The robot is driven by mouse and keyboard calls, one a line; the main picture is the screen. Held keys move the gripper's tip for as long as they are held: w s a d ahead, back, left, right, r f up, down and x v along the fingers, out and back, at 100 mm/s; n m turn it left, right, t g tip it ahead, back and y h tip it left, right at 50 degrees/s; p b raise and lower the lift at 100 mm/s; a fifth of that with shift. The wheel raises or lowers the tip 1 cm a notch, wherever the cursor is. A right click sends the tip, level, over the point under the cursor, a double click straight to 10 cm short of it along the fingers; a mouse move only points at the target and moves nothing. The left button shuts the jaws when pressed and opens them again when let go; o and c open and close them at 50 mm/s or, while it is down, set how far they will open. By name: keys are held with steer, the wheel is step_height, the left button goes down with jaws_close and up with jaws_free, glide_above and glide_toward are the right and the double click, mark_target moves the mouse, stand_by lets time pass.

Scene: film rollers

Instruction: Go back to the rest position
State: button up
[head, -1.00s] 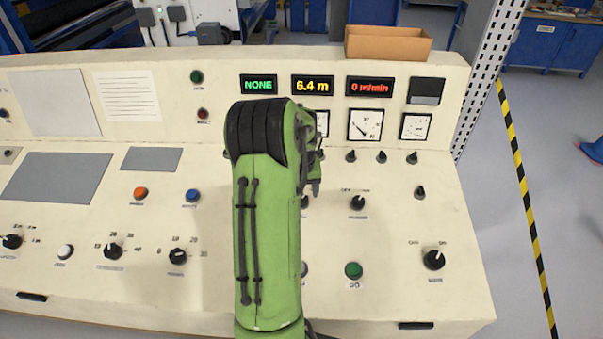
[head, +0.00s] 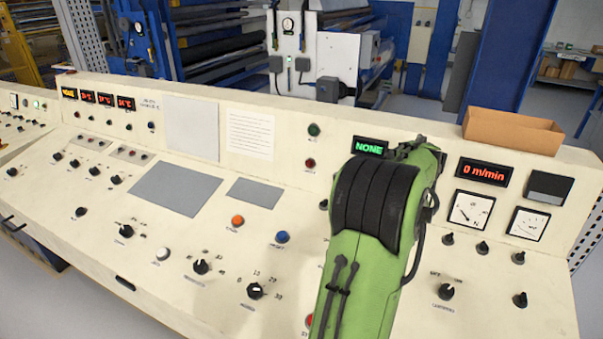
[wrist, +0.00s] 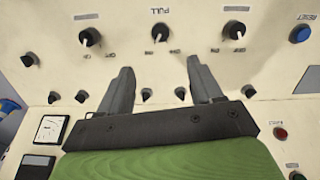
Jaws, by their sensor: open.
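My gripper (wrist: 160,85) shows in the wrist view with its two dark fingers spread apart and nothing between them. It hangs over the cream control console (head: 110,215), above a row of black knobs, apart from them as far as I can tell.
A cardboard box (head: 513,131) sits on the console's top right edge. The panel carries a green "NONE" display (head: 370,147), a red "0 m/min" display (head: 483,172), dials, an orange button (head: 237,220) and a blue button (wrist: 300,34). Blue machinery stands behind.

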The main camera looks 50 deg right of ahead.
steer(key=w+a+r+n+t, duration=0.2)
steer(key=w+a+r+n, duration=0.15)
steer(key=w+a, duration=0.6)
steer(key=w+a+r+n+t, duration=0.1)
steer(key=w+a+r+n, duration=0.35)
steer(key=a, duration=0.85)
steer(key=s+a+n+t, duration=0.1)
steer(key=s+a+n, duration=0.1)
steer(key=a, duration=0.7)
steer(key=s+a+f+n+t+y, duration=0.1)
steer(key=s+a+n, duration=0.2)
steer(key=a, duration=0.7)
steer(key=shift+s+a+n+y, duration=0.3)
steer(key=shift+s+n, duration=0.05)
steer(key=shift+n, duration=0.05)
